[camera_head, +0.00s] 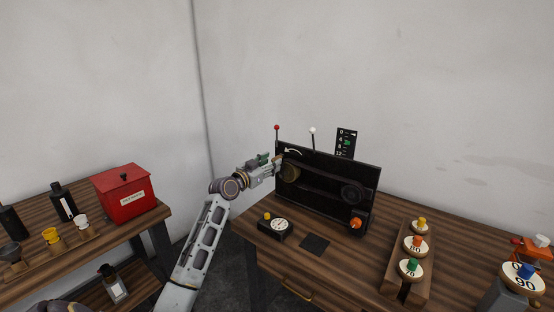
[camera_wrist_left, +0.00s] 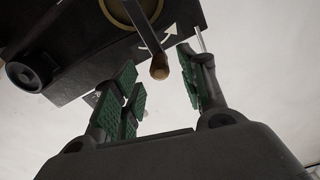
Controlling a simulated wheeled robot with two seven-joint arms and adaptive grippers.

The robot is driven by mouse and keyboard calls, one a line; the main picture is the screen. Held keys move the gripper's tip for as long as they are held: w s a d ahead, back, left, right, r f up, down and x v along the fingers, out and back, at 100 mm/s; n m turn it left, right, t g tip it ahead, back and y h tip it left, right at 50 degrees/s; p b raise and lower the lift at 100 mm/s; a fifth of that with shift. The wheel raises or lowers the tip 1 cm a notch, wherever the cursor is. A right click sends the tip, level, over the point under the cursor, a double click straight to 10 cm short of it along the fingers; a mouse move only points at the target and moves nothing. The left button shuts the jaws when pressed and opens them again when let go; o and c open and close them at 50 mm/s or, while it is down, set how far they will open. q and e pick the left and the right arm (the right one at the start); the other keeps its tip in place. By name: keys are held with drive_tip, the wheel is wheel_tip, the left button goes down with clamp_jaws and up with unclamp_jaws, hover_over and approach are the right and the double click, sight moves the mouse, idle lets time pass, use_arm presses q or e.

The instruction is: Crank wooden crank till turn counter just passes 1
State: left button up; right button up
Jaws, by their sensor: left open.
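The wooden crank (camera_wrist_left: 160,66) shows in the left wrist view as a rounded wooden grip on a dark arm, in front of a brass-rimmed wheel (camera_wrist_left: 128,10). In the head view that wheel (camera_head: 290,173) is at the left of a black upright panel (camera_head: 325,204); the crank grip is hidden by my gripper. My left gripper (camera_head: 277,161) is open at the panel's left edge. In the wrist view its green-padded fingers (camera_wrist_left: 159,72) stand apart on either side of the grip, with a gap showing. A white round dial (camera_head: 279,224), perhaps the turn counter, lies on the table; its reading is too small to tell.
A black scale board (camera_head: 346,143) and two ball-topped rods, red (camera_head: 277,128) and white (camera_head: 312,131), stand behind the panel. A wooden rack (camera_head: 408,262) with numbered discs is at right. A red box (camera_head: 124,192) is on the left table. A dark square (camera_head: 314,243) lies in front.

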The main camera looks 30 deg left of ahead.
sight(277, 158)
use_arm(q)
drive_tip(key=shift+w+d+p, duration=0.15)
drive_tip(key=shift+w+p, duration=0.15)
drive_tip(key=shift+w, duration=2)
use_arm(e)
drive_tip(key=shift+s+a+r, duration=0.1)
drive_tip(key=shift+a+r, duration=0.3)
drive_tip(key=shift+a, duration=0.3)
drive_tip(key=shift+d, duration=0.3)
use_arm(q)
drive_tip(key=c, duration=0.7)
clamp_jaws()
use_arm(e)
drive_tip(key=shift+d, duration=0.15)
